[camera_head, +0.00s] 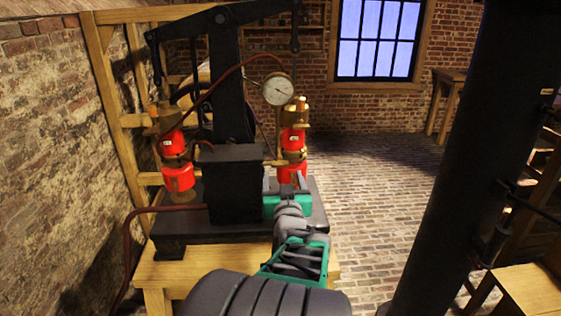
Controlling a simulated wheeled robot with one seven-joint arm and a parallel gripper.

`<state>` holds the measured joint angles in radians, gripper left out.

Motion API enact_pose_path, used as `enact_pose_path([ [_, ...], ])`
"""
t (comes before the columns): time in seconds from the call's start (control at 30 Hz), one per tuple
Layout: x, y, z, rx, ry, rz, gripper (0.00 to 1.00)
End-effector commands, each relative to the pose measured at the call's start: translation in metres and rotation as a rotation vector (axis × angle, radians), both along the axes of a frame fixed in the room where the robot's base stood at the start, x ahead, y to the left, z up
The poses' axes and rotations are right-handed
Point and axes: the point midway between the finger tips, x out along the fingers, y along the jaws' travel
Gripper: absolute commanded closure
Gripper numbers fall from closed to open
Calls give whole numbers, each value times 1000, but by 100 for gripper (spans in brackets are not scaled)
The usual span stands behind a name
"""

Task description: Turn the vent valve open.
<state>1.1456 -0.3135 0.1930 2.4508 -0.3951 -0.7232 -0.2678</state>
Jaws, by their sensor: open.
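A dark pump apparatus (232,90) with two red-and-brass cylinders stands on a black base on a wooden table. The left cylinder (178,176) and the right cylinder (293,140) flank a dark central box (232,178). I cannot pick out the vent valve for certain; it is small or hidden behind my arm. My gripper (284,186) is open, with green and grey parts, in front of the lower right cylinder. Its fingers point away from the camera, and I cannot tell whether they touch anything.
A round white dial gauge (277,89) hangs at upper right of the apparatus. A dark red hose (128,240) runs down at left. The wooden table (200,265) is below. The brick floor (385,190) at right is clear up to a dark column.

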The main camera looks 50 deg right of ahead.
Motion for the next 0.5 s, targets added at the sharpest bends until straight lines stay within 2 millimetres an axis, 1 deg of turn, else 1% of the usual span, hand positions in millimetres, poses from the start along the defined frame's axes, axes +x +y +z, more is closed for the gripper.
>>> enact_pose_path([
  [0.33, 39, -43, 1, 4, 3, 3, 31],
  [0.5, 48, -52, -1, 4, 3, 3, 31],
])
